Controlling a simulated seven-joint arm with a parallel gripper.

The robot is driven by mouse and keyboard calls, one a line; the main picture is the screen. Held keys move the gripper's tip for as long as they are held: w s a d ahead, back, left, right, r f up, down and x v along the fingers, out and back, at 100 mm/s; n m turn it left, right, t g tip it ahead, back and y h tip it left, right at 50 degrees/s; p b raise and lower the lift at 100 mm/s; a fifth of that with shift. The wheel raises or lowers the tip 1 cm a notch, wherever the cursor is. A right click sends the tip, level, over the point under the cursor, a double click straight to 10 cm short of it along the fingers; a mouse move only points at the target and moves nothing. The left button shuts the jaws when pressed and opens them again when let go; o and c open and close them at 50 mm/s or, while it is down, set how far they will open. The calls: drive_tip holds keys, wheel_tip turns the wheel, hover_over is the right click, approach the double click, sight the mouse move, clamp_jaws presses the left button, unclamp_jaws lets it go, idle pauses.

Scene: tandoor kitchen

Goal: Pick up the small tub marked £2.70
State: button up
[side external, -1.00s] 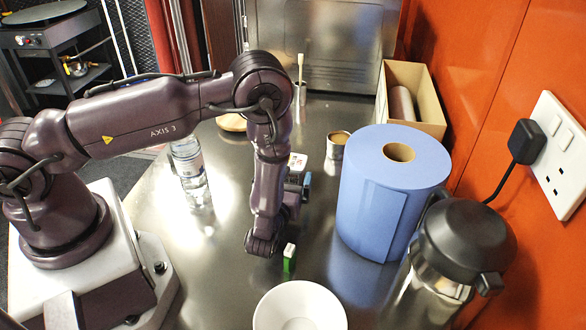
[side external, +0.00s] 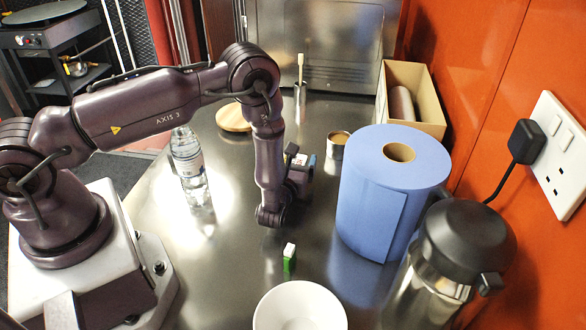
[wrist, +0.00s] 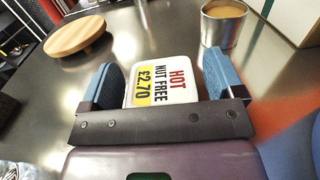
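The small white tub (wrist: 163,80) lies straight ahead in the wrist view, its label reading HOT, NUT FREE and £2.70 on a yellow patch. In the side view the tub (side external: 299,159) is mostly hidden behind my wrist. My gripper (wrist: 162,75) is open, with one blue-padded finger on the tub's left and one on its right. The fingers look very near its sides; I cannot tell whether they touch. In the side view my gripper (side external: 303,168) is low over the steel counter.
A metal cup (wrist: 222,25) stands just beyond the tub, right of it. A round wooden board (wrist: 75,36) is at far left. The blue paper roll (side external: 385,200) stands to the right. A bottle (side external: 190,165), green-and-white box (side external: 289,260) and white bowl (side external: 300,310) are around my arm.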

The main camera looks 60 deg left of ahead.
drive_tip(key=c, duration=0.8)
drive_tip(key=shift+r, duration=0.1)
